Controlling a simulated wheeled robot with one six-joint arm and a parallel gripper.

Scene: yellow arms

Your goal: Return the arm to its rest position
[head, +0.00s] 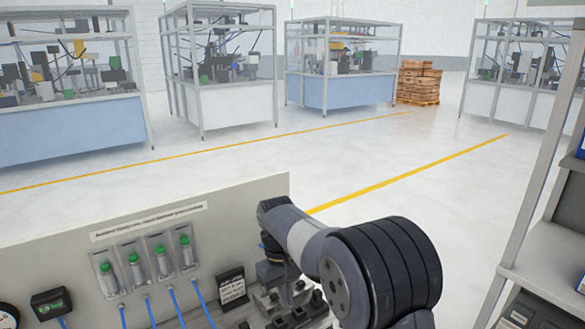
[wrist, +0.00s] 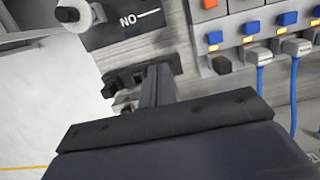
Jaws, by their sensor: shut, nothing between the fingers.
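My arm (head: 380,270) reaches from the lower right of the head view toward a grey panel. My gripper (wrist: 157,82) points away from the wrist camera, its fingers together with nothing between them. In the wrist view it is beside dark fittings (wrist: 125,85) on the panel; whether it touches them I cannot tell. In the head view the gripper is mostly hidden among the arm links and the fittings near the panel's right end.
The panel (head: 245,195) carries green-capped cylinders (head: 160,262) with blue hoses. The wrist view shows a dark plate marked "NO" (wrist: 135,22) and blue-topped connectors (wrist: 251,28). A shelf rack (head: 540,160) stands right. Open floor (head: 300,160) lies beyond, with framed machine cells behind.

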